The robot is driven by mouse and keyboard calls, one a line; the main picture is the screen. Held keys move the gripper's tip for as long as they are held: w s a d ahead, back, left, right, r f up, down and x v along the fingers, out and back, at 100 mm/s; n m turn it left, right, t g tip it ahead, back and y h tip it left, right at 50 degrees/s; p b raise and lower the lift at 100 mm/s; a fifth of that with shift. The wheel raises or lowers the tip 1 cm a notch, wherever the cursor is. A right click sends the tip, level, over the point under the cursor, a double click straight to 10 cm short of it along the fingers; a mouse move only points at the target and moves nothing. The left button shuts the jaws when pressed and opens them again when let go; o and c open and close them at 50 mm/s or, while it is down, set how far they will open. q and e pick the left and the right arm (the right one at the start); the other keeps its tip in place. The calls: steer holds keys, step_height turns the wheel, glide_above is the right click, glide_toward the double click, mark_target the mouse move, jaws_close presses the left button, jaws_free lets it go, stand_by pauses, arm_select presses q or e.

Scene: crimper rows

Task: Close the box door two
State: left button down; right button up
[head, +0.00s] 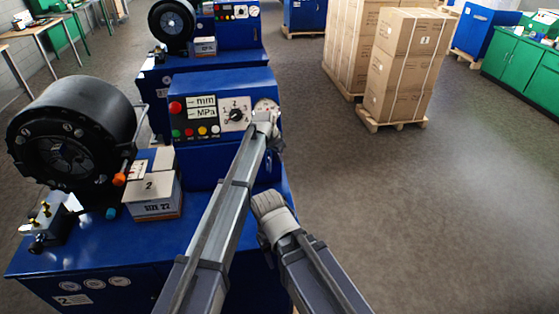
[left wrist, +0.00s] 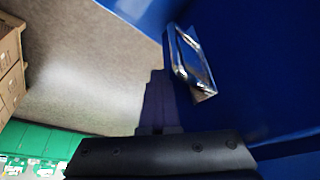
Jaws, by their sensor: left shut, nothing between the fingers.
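Machine two is a blue crimper (head: 235,85) left of centre in the head view, with a "2" plate on its front. Its raised control box carries a dial and coloured buttons. In the left wrist view a blue panel (left wrist: 265,75) fills the right side and bears a shiny metal handle (left wrist: 190,62). I cannot tell how far this panel stands open. My left gripper (left wrist: 160,100) is shut and empty, beside the handle and apparently apart from it. In the head view my left arm reaches the control box's right side and hides part of it.
A black crimping head (head: 72,138) and a carton marked "2 SIZE 22" (head: 152,198) stand on the machine's left. Strapped cartons (head: 402,65) stand on a pallet behind. Green cabinets (head: 525,65) are at the far right. The floor to the right is clear.

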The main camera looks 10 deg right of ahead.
arm_select(q)
steer(key=shift+w+r, duration=0.1)
steer(key=shift+w, duration=0.3)
steer(key=s+r+p, duration=0.8)
steer(key=r+p, duration=0.1)
steer(key=shift+s+d, duration=0.15)
steer(key=shift+s, duration=0.1)
steer(key=s+a+f+n+g+y, duration=0.2)
steer(key=s+a+n, duration=0.6)
steer(key=s+a, duration=1.9)
steer(key=s+d+f+m+y+b, duration=0.1)
steer(key=s+d+f+b, duration=0.1)
steer(key=d+f+b, duration=0.3)
steer(key=s+d+f+m+g+y+b, duration=0.1)
steer(key=s+d+f+m+b, duration=0.1)
steer(key=s+d+f+b, duration=0.1)
step_height(320, 180, down, 2)
steer(key=d+b, duration=0.1)
steer(key=b, duration=0.1)
steer(key=shift+s+d+f+b, duration=0.2)
steer(key=shift+s+d+b, duration=0.15)
steer(key=shift+b, duration=0.05)
